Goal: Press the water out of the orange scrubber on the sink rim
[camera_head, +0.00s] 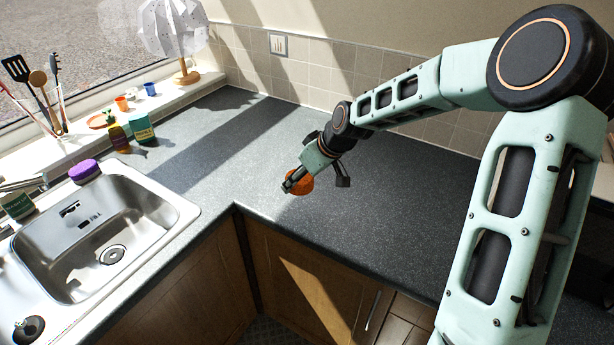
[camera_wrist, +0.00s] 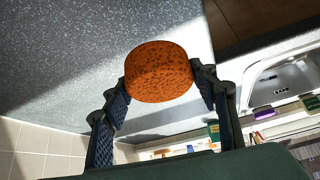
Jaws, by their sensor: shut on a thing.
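The orange scrubber (camera_wrist: 160,72) is a round, pitted sponge held between the two fingers of my gripper (camera_wrist: 163,85) in the wrist view. In the head view the scrubber (camera_head: 301,184) shows at my gripper (camera_head: 293,182), over the grey worktop near the inner corner. Whether it touches the worktop is hard to tell. The steel sink (camera_head: 105,232) is at the left, apart from my gripper. Its near right rim (camera_head: 183,207) is bare. The sink also shows at the right of the wrist view (camera_wrist: 285,75).
A purple sponge (camera_head: 84,171) sits on the sink's back rim. The windowsill holds utensils, cups and a white lamp (camera_head: 172,25). The worktop (camera_head: 225,160) between gripper and sink is clear.

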